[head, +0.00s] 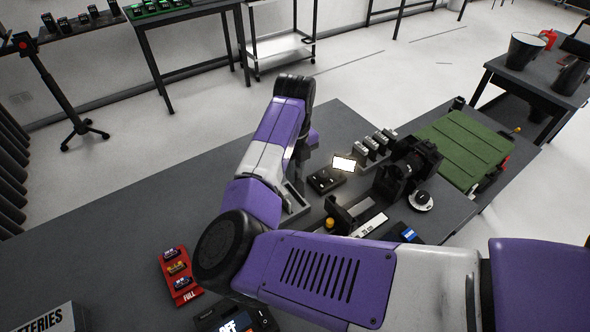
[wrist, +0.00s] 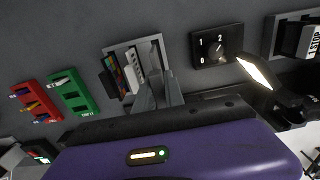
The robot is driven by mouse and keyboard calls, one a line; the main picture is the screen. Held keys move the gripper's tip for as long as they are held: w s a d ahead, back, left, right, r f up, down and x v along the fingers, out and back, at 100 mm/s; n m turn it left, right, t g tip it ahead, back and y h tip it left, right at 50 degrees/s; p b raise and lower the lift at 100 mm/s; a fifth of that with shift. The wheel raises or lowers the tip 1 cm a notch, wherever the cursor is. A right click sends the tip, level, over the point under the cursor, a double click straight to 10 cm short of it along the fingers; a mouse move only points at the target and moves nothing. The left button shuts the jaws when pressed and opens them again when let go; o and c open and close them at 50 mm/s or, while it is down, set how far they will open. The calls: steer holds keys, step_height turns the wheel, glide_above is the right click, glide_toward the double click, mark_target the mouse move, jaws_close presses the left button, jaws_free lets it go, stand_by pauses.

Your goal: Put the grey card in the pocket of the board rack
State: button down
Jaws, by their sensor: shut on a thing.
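The board rack (wrist: 117,49) is a grey frame on the table in the wrist view, with several dark and coloured boards and a pale one standing in it. My gripper (wrist: 156,68) is at the rack's right side, its grey fingers pointing down at it and shut. The grey card between the fingers is mostly hidden by them, and I cannot tell whether its edge is inside the pocket. In the head view my arm covers most of the rack; a grey edge of it (head: 297,200) shows beside the arm.
A black dial box (wrist: 217,46) stands right of the rack, with a lit lamp panel (wrist: 258,70) beyond it. A green tray (wrist: 72,92) and a red tray (wrist: 37,103) lie to the left. The table (head: 120,215) is clear at far left.

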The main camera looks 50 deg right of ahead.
mark_target(295, 187)
steer(key=shift+f+b, duration=0.6)
steer(key=shift+f, duration=0.65)
steer(key=shift+f+b, duration=0.95)
steer(key=shift+f, duration=0.8)
stand_by(0.9)
steer(key=c, duration=1.3)
jaws_free()
steer(key=shift+c, duration=0.2)
steer(key=shift+r, duration=0.15)
step_height(295, 187, up, 8)
steer(key=shift+f+b, duration=0.2)
steer(key=shift+b, duration=0.45)
